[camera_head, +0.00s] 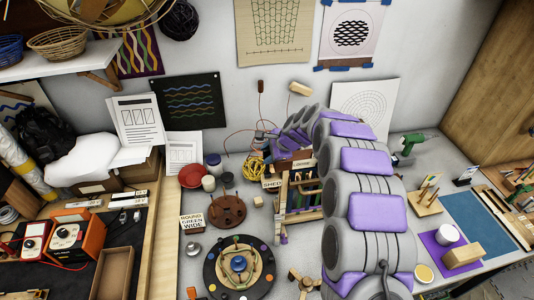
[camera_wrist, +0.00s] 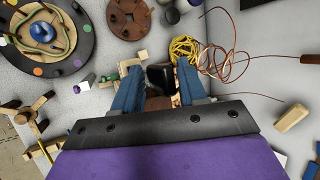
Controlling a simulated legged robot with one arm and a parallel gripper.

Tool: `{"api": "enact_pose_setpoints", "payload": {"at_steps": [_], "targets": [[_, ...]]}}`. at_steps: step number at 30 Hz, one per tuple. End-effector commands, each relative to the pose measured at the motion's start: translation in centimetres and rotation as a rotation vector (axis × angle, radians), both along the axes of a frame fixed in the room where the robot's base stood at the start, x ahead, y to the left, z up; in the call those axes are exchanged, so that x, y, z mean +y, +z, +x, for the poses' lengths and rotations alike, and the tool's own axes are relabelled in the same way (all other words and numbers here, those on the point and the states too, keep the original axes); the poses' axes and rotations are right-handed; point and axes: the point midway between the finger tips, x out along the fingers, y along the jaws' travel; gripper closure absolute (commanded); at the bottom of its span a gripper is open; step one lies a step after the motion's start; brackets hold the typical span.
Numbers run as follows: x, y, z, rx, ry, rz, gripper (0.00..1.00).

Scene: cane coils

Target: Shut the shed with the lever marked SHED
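In the head view a small wooden loom-like frame (camera_head: 297,192) stands right of centre, partly hidden behind my arm. A small sign reading SHED (camera_head: 272,184) is at its left side, and another small sign (camera_head: 302,163) is on its top. In the wrist view the two blue fingers of my gripper (camera_wrist: 157,82) are spread apart. A black block-like thing (camera_wrist: 160,76) lies between them in the picture, with visible gaps on both sides. I cannot tell if it is the lever's end. Brown wood shows below it. My fingertips are hard to make out in the head view.
A yellow coil (camera_wrist: 184,48) and loose reddish cane (camera_wrist: 232,70) lie close beside the fingers. A dark round board with colored dots (camera_head: 239,267) and a brown disc (camera_head: 227,210) stand left of the frame. A green drill (camera_head: 408,146) is at the right.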

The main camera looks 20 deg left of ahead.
Motion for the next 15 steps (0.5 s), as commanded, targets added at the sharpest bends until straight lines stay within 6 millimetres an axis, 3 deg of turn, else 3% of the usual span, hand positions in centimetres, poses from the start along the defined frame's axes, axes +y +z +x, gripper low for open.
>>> {"api": "enact_pose_setpoints", "payload": {"at_steps": [7,15], "targets": [[-0.7,1.2,-0.1,-0.004,-0.002,0.001,0.60],[-3.6,5.3,-1.0,-0.006,-0.001,0.003,0.60]]}}
